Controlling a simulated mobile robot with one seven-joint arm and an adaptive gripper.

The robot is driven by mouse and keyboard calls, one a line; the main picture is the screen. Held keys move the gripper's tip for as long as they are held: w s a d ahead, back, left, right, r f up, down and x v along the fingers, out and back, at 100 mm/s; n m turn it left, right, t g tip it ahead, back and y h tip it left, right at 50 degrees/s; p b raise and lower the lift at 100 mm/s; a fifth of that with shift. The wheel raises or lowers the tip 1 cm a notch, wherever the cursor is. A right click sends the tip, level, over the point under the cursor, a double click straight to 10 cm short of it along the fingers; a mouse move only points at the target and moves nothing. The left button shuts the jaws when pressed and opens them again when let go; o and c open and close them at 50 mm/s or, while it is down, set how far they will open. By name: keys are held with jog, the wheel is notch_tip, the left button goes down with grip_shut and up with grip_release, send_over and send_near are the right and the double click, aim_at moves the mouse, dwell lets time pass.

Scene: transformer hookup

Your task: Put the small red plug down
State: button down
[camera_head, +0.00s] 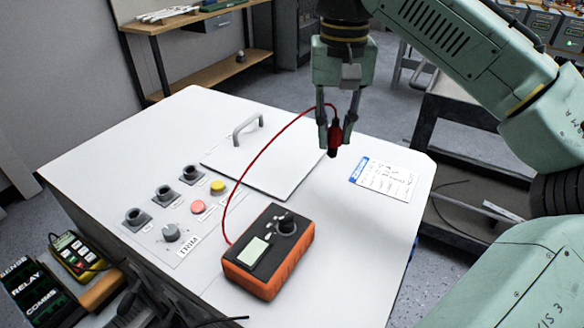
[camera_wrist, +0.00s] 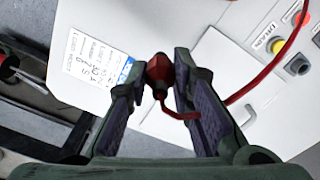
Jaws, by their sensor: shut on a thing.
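The small red plug (camera_head: 335,136) is between the fingers of my gripper (camera_head: 335,128), above the white cabinet top (camera_head: 120,130). Its dark tip points down and appears clear of the surface. In the wrist view, my gripper (camera_wrist: 158,85) is shut on the red plug (camera_wrist: 158,70). A red cable (camera_head: 245,178) runs from the plug in an arc to an orange meter (camera_head: 270,250) with a grey screen and a dark dial. The cable also shows in the wrist view (camera_wrist: 275,65).
Sockets (camera_head: 163,193), a red button (camera_head: 198,207), a yellow button (camera_head: 218,187) and a knob (camera_head: 171,232) are at the left. A hatch (camera_head: 260,160) has a grey handle (camera_head: 247,124). A paper label (camera_head: 384,179) lies right of the plug. Bare surface lies between label and meter.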

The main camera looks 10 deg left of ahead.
notch_tip(320, 180, down, 10)
jog(key=shift+r+p, duration=0.25)
jog(key=shift+p, duration=0.05)
jog(key=shift+f, duration=0.1)
jog(key=c, duration=1.4)
grip_release()
notch_tip(320, 180, up, 12)
jog(key=shift+r, duration=0.1)
jog(key=shift+r, duration=0.15)
